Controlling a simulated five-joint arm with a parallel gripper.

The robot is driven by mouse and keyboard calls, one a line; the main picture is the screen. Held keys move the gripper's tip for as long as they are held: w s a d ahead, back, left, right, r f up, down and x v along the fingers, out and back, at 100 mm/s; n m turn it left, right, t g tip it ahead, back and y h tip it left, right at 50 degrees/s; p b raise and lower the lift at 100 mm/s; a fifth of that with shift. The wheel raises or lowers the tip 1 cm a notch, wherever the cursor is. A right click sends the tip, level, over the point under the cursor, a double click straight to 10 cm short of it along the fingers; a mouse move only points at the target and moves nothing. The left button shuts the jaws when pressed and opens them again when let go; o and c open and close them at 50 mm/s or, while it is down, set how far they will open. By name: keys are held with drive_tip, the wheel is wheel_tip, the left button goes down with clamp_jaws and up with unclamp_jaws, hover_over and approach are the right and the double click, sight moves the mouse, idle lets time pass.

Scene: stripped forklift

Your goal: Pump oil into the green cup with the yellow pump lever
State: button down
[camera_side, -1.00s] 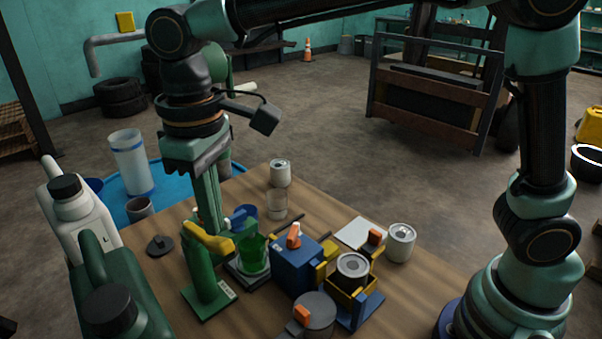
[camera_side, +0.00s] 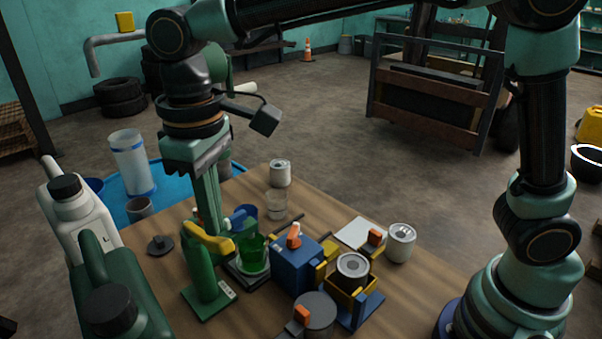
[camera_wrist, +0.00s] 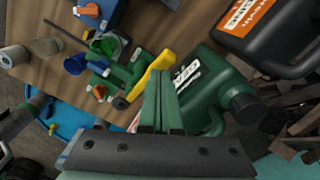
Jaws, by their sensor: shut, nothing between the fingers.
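The yellow pump lever (camera_side: 207,240) sits on the green pump stand (camera_side: 207,285) at the table's left side. It also shows in the wrist view (camera_wrist: 148,78). The green cup (camera_side: 253,254) stands upright just right of the stand; in the wrist view the cup (camera_wrist: 110,45) is up and left of the lever. My gripper (camera_side: 217,230) points down with its fingers together and empty. In the wrist view its fingertips (camera_wrist: 160,74) are right beside the lever's end. I cannot tell whether they touch it. The cup's contents are unclear.
A blue box (camera_side: 293,268) with an orange switch stands right of the cup. A blue cup (camera_side: 244,216) and a clear cup (camera_side: 277,205) stand behind. A white jug (camera_side: 75,220) and a dark green jug (camera_side: 105,290) stand at left.

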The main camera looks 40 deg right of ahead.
drive_tip(key=shift+f, duration=3.95)
drive_tip(key=shift+r, duration=4)
drive_tip(key=shift+f, duration=0.15)
drive_tip(key=shift+f, duration=3.8)
drive_tip(key=shift+r, duration=3.95)
drive_tip(key=shift+f, duration=0.1)
